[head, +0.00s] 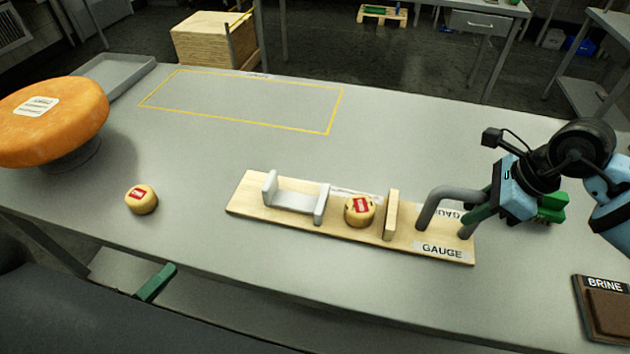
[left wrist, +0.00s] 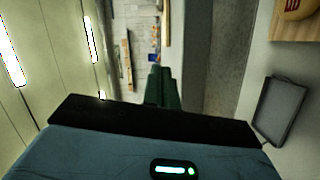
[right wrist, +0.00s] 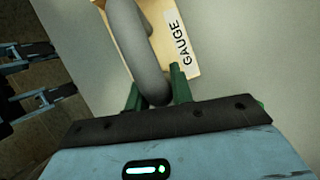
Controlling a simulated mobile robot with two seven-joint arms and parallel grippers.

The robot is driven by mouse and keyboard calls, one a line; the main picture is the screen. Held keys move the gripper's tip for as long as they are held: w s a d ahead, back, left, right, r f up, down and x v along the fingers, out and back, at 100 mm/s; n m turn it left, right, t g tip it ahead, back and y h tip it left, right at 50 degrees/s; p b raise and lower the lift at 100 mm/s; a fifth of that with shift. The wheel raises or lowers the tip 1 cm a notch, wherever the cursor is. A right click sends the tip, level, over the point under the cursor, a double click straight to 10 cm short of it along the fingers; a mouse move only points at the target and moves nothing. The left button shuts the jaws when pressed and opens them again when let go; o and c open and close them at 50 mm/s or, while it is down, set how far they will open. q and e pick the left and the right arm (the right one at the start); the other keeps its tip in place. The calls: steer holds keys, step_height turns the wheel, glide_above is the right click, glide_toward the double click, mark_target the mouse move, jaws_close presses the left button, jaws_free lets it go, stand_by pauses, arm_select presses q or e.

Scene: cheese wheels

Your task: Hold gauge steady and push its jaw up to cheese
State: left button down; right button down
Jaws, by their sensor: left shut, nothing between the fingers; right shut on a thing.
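The gauge (head: 408,243) is a pale wooden board lying on the table. It bears a grey sliding jaw (head: 295,199) and an upright wooden stop (head: 391,215). A small round cheese (head: 360,210) with a red label sits between jaw and stop, with a small gap visible on the jaw side. My right gripper (head: 479,208) is shut on the gauge's grey handle (head: 441,197), which also shows between the fingers in the right wrist view (right wrist: 150,60). My left gripper (head: 155,282) is shut and empty by the table's front edge, left of the gauge; its green fingers show together in the left wrist view (left wrist: 160,88).
Another small cheese (head: 141,200) lies on the table left of the gauge. A large orange wheel (head: 50,125) stands at the far left, near a grey tray (head: 115,76). A brine plaque (head: 592,281) lies at the right. The yellow-outlined area (head: 245,101) is empty.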

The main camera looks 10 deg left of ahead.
arm_select(q)
steer(key=r+n, duration=0.1)
steer(key=w+r+n, duration=0.1)
steer(key=r+n, duration=0.1)
steer(key=shift+w+d+t+y, duration=0.2)
steer(key=shift+t+y, duration=0.1)
steer(key=shift+y, duration=0.1)
steer(key=shift+w, duration=0.15)
steer(key=x, duration=1.9)
steer(key=shift+w, duration=0.2)
steer(key=d, duration=0.2)
steer(key=shift+w+d, duration=0.15)
steer(key=shift+d, duration=0.95)
